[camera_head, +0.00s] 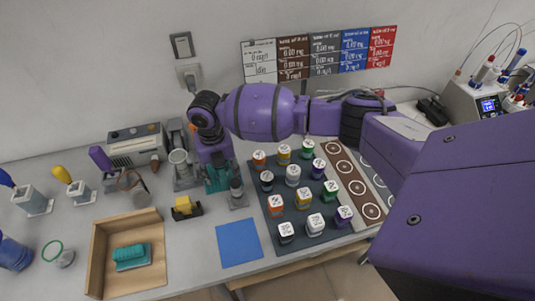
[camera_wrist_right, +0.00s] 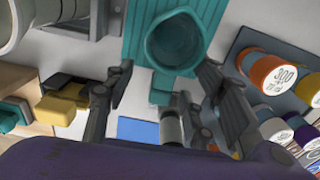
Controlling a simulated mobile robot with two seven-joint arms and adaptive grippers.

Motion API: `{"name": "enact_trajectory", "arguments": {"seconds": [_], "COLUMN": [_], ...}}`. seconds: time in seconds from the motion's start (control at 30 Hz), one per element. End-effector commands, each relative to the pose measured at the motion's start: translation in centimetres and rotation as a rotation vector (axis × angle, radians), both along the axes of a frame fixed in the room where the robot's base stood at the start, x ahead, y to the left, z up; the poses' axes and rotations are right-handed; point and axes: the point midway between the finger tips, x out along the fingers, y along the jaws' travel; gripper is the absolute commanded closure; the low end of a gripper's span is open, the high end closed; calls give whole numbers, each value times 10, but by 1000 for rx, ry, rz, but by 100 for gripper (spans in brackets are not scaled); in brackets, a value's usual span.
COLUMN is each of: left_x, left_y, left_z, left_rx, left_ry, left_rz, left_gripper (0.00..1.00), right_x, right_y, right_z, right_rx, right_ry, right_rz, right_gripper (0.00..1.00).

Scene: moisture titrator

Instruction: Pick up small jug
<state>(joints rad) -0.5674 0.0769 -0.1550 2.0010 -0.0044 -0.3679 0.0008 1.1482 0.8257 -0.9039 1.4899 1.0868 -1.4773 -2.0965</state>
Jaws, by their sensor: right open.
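A teal round, open-topped vessel (camera_wrist_right: 175,40), which looks like the small jug, sits against a ribbed teal holder (camera_wrist_right: 132,40) in the right wrist view. In the head view the teal parts (camera_head: 217,184) show just below my right gripper (camera_head: 212,160), largely hidden by it. My right gripper (camera_wrist_right: 168,88) is open, with one finger on each side of the space just below the vessel in the wrist view. Nothing is held between the fingers. I cannot tell how high they are above the vessel. My left gripper is not in view.
A small dark bottle (camera_head: 237,188) stands close to the right of the teal parts. A dark mat (camera_head: 268,222) with several coloured-lid jars lies farther right. A grey stand (camera_head: 180,172) is close on the left. The blue square (camera_head: 239,242) in front is clear.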

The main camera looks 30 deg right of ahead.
Motion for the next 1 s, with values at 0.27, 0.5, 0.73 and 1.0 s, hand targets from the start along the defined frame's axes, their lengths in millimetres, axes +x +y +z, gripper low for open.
{"name": "enact_trajectory", "arguments": {"seconds": [0.27, 0.5, 0.73, 1.0], "left_x": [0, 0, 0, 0], "left_y": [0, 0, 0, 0], "left_z": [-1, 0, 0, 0], "left_rx": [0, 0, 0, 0], "left_ry": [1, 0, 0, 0], "left_rz": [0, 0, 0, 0], "left_gripper": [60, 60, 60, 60], "right_x": [2, 2, 2, 2], "right_y": [0, 0, 1, 1], "right_z": [-16, -15, -15, -15], "right_rx": [0, 1, 2, 3], "right_ry": [-4, -5, -6, -6], "right_rz": [1, 1, 1, 2], "right_gripper": [50, 66, 96, 100]}}
